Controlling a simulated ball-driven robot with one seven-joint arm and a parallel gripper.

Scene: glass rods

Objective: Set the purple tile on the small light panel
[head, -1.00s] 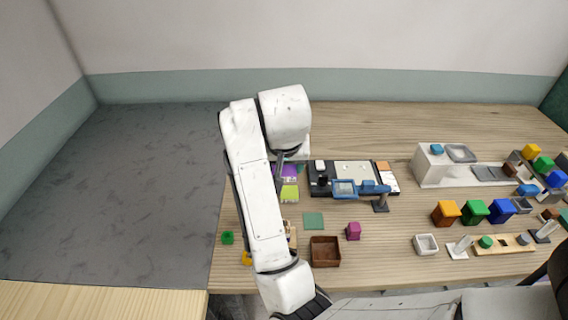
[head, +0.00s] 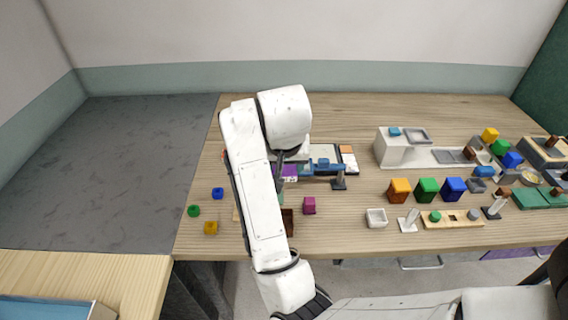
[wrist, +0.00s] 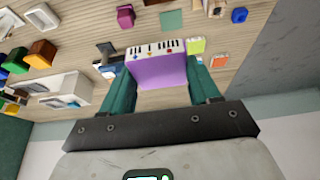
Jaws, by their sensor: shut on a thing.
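In the head view, a strip of purple (head: 291,172) shows beside my arm, which hides most of my gripper. A pale flat panel (head: 322,152) lies just right of my arm in the head view. I cannot tell for sure that it is the small light panel. In the wrist view the tile covers what lies behind it.
A blue tool (head: 324,165) on a dark stand (head: 339,181) is in front of the pale panel. An orange tile (head: 346,149) lies right of it. A magenta block (head: 309,205) and several coloured blocks are nearer. The back of the table is clear.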

